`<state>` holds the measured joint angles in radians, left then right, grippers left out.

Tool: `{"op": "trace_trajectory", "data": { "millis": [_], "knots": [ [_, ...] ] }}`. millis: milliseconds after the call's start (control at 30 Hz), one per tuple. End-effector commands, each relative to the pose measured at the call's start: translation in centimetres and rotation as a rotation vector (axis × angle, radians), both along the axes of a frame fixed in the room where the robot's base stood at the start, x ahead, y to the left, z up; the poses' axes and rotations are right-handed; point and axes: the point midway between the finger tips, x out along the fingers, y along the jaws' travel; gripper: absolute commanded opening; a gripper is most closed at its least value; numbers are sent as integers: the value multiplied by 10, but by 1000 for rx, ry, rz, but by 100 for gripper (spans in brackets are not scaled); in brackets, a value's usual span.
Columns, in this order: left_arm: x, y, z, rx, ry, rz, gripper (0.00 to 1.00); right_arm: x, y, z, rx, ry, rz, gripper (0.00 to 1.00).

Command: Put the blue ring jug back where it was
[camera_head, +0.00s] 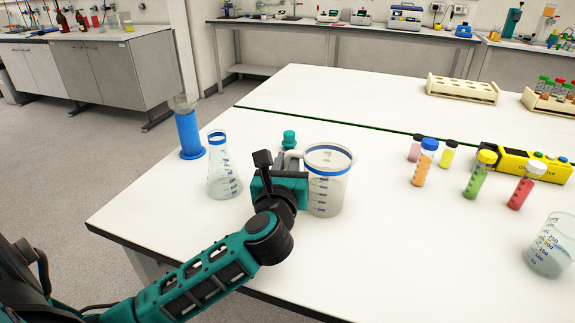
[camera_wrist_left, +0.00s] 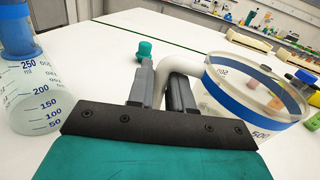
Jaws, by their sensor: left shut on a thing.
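The blue ring jug (camera_head: 327,184) is a clear measuring jug with a blue band below its rim and a white handle. In the head view it is upright at the middle of the white table; whether its base touches the table is hard to tell. My left gripper (camera_head: 283,172) is at the jug's left side, shut on the handle. In the left wrist view the fingers of my left gripper (camera_wrist_left: 168,88) close around the white handle, and the jug (camera_wrist_left: 255,88) fills the right side. My right gripper is not in view.
A conical flask (camera_head: 222,170) and a blue cylinder (camera_head: 189,132) stand left of the gripper. A teal stopper (camera_head: 289,138) is behind it. Several capped tubes, including an orange one (camera_head: 424,163), stand to the right, with a yellow device (camera_head: 525,163) and a beaker (camera_head: 549,246). The table front is clear.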

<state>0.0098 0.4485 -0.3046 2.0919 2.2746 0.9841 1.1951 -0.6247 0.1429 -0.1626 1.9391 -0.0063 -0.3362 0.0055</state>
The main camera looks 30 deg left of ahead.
Motion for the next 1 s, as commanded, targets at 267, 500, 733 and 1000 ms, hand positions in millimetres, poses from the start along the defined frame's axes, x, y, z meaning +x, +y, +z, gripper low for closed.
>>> {"op": "trace_trajectory", "data": {
  "millis": [267, 500, 733, 1000],
  "knots": [
    [0, 0, -1, 0, 2, 0, 28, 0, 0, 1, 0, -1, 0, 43],
    [0, 0, -1, 0, 2, 0, 45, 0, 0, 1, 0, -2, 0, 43],
    [0, 0, -2, 0, 1, 0, 45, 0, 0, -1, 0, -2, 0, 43],
    [-25, -13, -7, -6, 6, -1, 45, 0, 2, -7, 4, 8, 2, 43]
  ]
}}
